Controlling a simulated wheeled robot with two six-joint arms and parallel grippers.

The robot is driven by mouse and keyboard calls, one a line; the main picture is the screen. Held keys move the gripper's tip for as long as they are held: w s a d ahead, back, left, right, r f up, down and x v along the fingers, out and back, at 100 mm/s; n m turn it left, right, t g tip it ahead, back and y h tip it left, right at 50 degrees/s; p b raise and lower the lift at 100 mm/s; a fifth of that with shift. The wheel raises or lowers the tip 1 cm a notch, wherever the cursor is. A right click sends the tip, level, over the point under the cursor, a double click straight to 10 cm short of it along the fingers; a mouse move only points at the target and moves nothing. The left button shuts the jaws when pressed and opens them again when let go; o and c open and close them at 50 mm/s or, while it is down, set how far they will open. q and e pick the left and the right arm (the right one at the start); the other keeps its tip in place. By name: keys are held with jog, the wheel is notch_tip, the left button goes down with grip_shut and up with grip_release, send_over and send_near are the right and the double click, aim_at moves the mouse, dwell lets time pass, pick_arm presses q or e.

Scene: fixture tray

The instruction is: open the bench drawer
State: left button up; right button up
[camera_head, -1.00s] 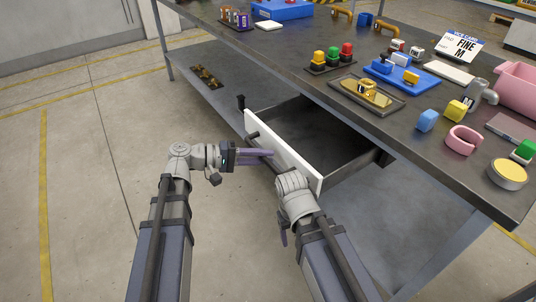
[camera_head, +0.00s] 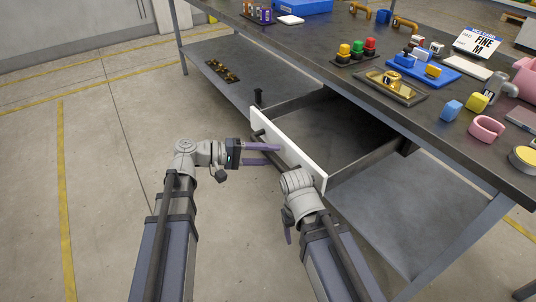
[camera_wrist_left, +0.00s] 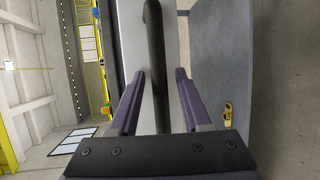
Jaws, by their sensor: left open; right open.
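The bench drawer (camera_head: 345,128) stands pulled out from under the dark bench top, and its dark inside looks empty. Its white front panel (camera_head: 303,160) faces my arms. The black bar handle (camera_wrist_left: 155,60) runs between the two purple fingers of my left gripper (camera_wrist_left: 155,85) in the left wrist view. That gripper (camera_head: 278,154) is open around the handle, with a gap on each side. My right gripper (camera_head: 287,228) hangs low in front of the drawer's near end, partly hidden by its own wrist.
The bench top (camera_head: 360,70) carries a gold part in a tray (camera_head: 392,86), a blue fixture (camera_head: 425,66), coloured buttons (camera_head: 357,48) and a pink ring (camera_head: 487,128). A lower shelf (camera_head: 400,205) lies below the drawer. The floor at left is clear.

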pick_arm(q)
jog(key=p+v, duration=0.1)
jog(key=v, duration=0.6)
jog(key=shift+a, duration=0.4)
jog(key=shift+r, duration=0.1)
